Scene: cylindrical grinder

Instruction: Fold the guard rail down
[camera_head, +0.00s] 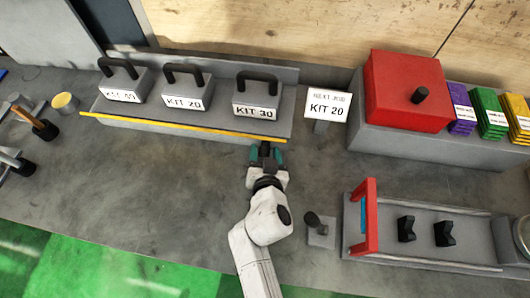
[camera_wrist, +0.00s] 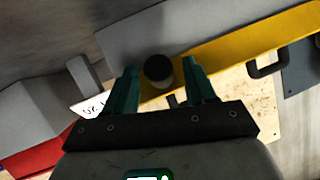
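The guard rail is a long yellow bar (camera_head: 185,127) along the front edge of the grey kit shelf (camera_head: 287,92) in the head view. It also shows as a broad yellow band (camera_wrist: 245,52) in the wrist view. My gripper (camera_head: 266,148) is at the rail's right end, with its teal fingers pointing at the shelf. In the wrist view a dark round knob (camera_wrist: 158,69) appears between the two fingertips, with a visible gap on each side. My gripper is open. Whether the knob is fixed to the rail is unclear.
Three handled blocks stand behind the rail, including KIT 20 (camera_head: 184,102) and KIT 30 (camera_head: 255,112). A KIT 20 sign (camera_head: 328,105) and a red box (camera_head: 405,90) are to the right. A fixture with a red frame (camera_head: 369,217) is at the lower right.

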